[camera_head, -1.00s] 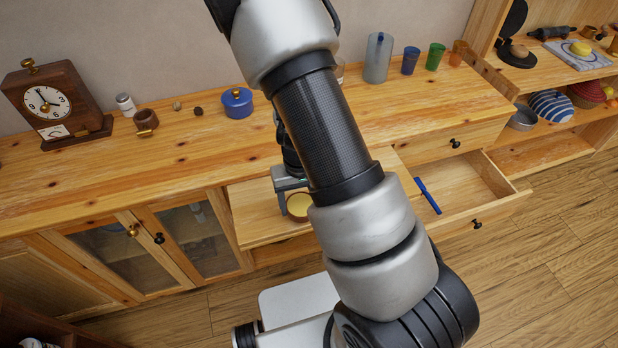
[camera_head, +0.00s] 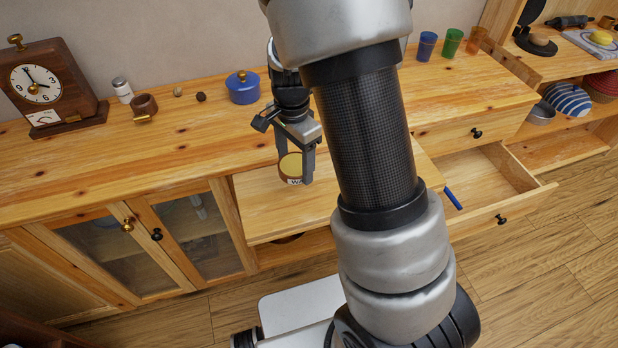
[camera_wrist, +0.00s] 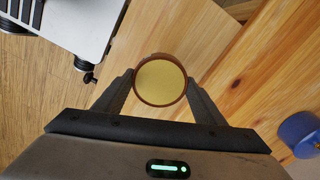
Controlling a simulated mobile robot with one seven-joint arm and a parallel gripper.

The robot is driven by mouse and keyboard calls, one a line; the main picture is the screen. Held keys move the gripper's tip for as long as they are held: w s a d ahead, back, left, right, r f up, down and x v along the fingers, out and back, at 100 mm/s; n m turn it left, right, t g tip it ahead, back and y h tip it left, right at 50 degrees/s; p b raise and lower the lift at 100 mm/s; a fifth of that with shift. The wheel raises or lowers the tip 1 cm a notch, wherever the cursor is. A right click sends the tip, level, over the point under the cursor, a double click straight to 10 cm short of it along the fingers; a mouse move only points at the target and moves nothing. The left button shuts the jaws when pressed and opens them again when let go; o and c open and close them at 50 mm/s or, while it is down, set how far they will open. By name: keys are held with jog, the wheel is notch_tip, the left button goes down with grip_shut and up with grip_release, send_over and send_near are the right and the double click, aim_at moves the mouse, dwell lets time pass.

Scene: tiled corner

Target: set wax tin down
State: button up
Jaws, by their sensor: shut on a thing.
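The wax tin (camera_head: 291,168) is a small round tin with a yellow top, a brown rim and a pale label on its side. My gripper (camera_head: 296,170) is shut on it, one finger on each side, and holds it upright. In the head view the tin appears over the pull-out wooden board at the front of the sideboard; its exact height is hard to tell. In the wrist view the tin (camera_wrist: 160,82) sits between the two fingertips, seen from above. My arm hides part of the board and worktop.
A blue lidded pot (camera_head: 242,87), a small brown cup (camera_head: 144,106), a white-capped jar (camera_head: 122,90) and a clock (camera_head: 45,85) stand on the worktop (camera_head: 190,150). An open drawer (camera_head: 485,185) with a blue item is at right. The pull-out board (camera_head: 262,215) looks bare left of my arm.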

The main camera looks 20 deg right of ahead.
aim_at(296, 188)
jog(key=shift+f+b, duration=0.45)
jog(key=shift+f, duration=2.6)
jog(key=shift+f, duration=0.15)
jog(key=o, duration=1.1)
jog(key=shift+o, duration=0.2)
